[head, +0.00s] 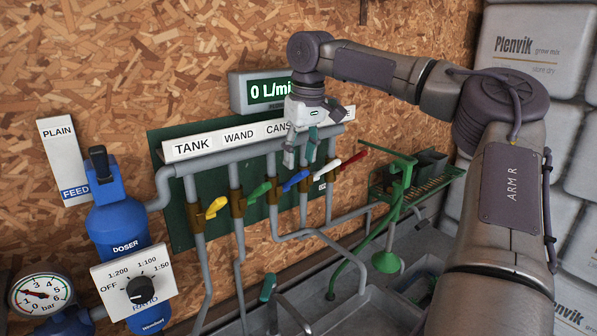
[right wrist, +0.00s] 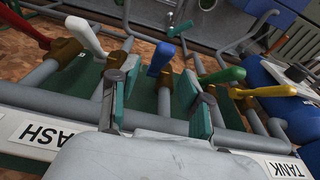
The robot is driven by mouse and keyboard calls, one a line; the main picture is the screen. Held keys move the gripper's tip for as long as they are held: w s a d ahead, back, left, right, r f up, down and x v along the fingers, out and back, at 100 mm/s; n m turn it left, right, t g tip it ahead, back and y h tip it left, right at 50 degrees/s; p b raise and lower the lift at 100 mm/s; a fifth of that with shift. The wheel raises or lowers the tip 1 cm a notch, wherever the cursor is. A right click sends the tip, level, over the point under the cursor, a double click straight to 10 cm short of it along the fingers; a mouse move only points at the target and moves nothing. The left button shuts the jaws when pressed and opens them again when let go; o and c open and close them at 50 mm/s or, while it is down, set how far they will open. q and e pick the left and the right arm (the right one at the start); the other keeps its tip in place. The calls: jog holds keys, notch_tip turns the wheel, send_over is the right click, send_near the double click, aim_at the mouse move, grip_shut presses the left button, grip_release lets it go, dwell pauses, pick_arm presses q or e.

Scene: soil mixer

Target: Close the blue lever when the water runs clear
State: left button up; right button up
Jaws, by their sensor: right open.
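The blue lever (head: 296,180) sits on the middle pipe of the manifold, with its handle angled out from the brass valve. It also shows in the right wrist view (right wrist: 161,60), between and beyond the two fingertips. My right gripper (head: 300,156) is open just above the blue lever, with its fingers spread apart; in the wrist view (right wrist: 160,92) nothing is held between them. The flow display (head: 268,92) reads 0 L/mi, its right end hidden by my arm. I see no running water. My left gripper is not in view.
The yellow lever (head: 216,207) and green lever (head: 260,191) are left of the blue one. The white lever (head: 327,161) and red lever (head: 353,156) are close on the right. The blue doser (head: 122,222) stands at left. A green stand (head: 396,200) is at right.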

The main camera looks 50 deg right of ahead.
jog(key=r, duration=0.4)
jog(key=s+r, duration=0.1)
jog(key=r, duration=0.1)
jog(key=shift+a+r, duration=0.15)
jog(key=shift+r, duration=0.05)
dwell(0.4)
